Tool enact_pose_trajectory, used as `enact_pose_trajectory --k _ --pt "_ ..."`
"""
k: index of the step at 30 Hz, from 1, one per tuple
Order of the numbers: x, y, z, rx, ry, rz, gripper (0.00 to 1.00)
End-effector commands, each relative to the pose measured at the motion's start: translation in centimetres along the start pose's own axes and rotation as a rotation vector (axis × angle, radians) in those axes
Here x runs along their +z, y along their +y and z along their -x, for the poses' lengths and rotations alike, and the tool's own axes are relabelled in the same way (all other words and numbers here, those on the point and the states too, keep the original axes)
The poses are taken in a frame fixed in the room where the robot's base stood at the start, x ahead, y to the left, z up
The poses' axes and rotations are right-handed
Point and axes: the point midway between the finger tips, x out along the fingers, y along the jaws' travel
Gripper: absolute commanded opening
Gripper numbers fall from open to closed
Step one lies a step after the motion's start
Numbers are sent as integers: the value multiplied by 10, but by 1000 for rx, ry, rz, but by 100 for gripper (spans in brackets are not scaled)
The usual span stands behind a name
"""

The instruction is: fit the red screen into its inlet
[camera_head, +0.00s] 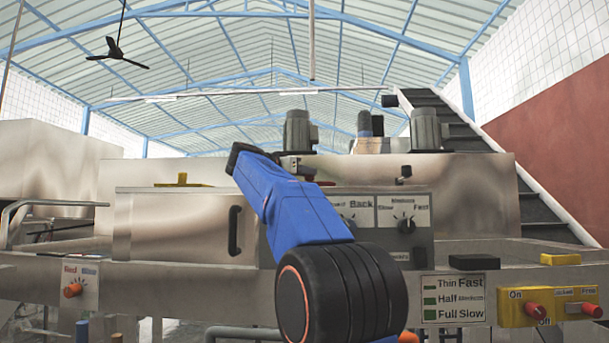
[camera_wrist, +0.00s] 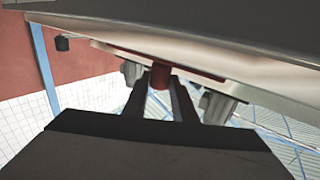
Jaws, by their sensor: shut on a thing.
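The red screen (camera_wrist: 202,73) shows in the wrist view as a thin dark red strip with a short round red handle (camera_wrist: 160,74). My gripper (camera_wrist: 160,86) is shut on that handle, with one dark finger on each side. The screen lies close along a pale metal surface (camera_wrist: 255,85); I cannot tell whether it touches it or sits in an opening. The inlet cannot be made out in either view.
A yellow piece with a knob (camera_head: 183,181) sits on the metal box (camera_head: 170,228) at left. Grey motors (camera_head: 299,131) stand behind. A panel with a knob (camera_head: 405,224), a speed sign (camera_head: 453,298) and a yellow switch box (camera_head: 548,307) are at right.

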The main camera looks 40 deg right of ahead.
Motion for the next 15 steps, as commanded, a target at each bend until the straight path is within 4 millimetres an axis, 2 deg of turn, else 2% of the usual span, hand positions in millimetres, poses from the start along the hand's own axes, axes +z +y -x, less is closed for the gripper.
enact_pose_trajectory --k 8,9,10,11,15 --pt "5 0 0 -1 1 -1 0" --pt "5 0 0 0 0 -1 31" --pt "5 0 0 0 0 -1 39" --pt "5 0 0 0 0 0 43" --pt "5 0 0 0 0 0 43"
